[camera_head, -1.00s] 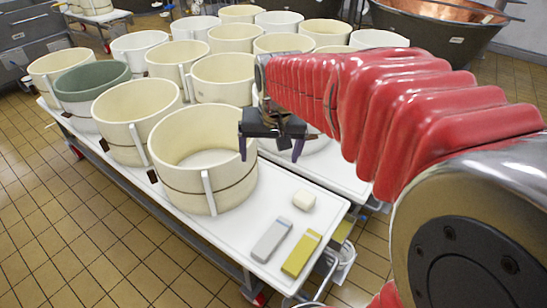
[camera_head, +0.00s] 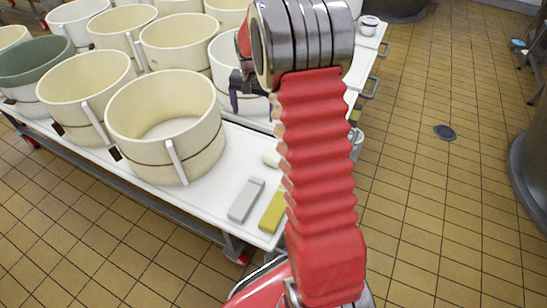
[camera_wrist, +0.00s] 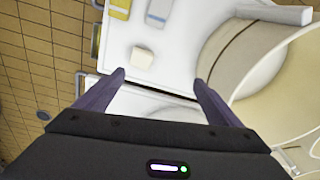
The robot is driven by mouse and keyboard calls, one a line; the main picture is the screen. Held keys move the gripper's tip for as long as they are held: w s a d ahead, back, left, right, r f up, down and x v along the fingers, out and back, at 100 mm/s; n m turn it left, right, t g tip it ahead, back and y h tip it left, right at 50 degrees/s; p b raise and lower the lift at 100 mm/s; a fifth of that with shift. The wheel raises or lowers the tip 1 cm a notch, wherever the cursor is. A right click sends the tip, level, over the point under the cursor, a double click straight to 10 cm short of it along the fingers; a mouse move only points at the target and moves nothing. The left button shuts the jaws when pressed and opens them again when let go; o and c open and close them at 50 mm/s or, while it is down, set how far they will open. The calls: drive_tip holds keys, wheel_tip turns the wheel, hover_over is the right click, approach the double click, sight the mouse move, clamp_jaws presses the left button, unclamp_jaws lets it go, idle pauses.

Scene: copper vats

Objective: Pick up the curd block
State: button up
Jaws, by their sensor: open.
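The curd block is a small off-white cube (camera_wrist: 143,56) on the white table top (camera_wrist: 185,58), shown whole in the wrist view, beyond and between my fingertips. In the head view the block (camera_head: 271,157) is partly hidden behind my red arm. My gripper (camera_wrist: 159,80) is open and empty, its two dark purple fingers spread apart and not touching the block. In the head view my gripper (camera_head: 248,100) is partly hidden by my wrist and sits above the table beyond the block.
A large cream mould (camera_head: 165,130) stands left of the block, with several more moulds behind. A grey box (camera_head: 246,200) and a yellow box (camera_head: 272,211) lie near the table's front end. Tiled floor (camera_head: 430,200) is open to the right.

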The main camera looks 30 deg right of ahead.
drive_tip(key=w+d+f+m, duration=0.1)
drive_tip(key=d+f, duration=0.3)
drive_tip(key=f, duration=0.4)
drive_tip(key=w+d+f+m+g, duration=0.1)
drive_tip(key=d+f+m, duration=0.1)
drive_tip(key=d+f, duration=0.3)
wheel_tip(320, 180, down, 4)
wheel_tip(320, 180, down, 8)
drive_tip(key=shift+f, duration=0.3)
drive_tip(key=shift+w+d+f, duration=0.1)
drive_tip(key=shift+d+f, duration=0.05)
drive_tip(key=shift+f, duration=1.15)
drive_tip(key=shift+d+f, duration=0.1)
drive_tip(key=shift+f, duration=1.2)
drive_tip(key=shift+c, duration=0.3)
drive_tip(key=c, duration=1.4)
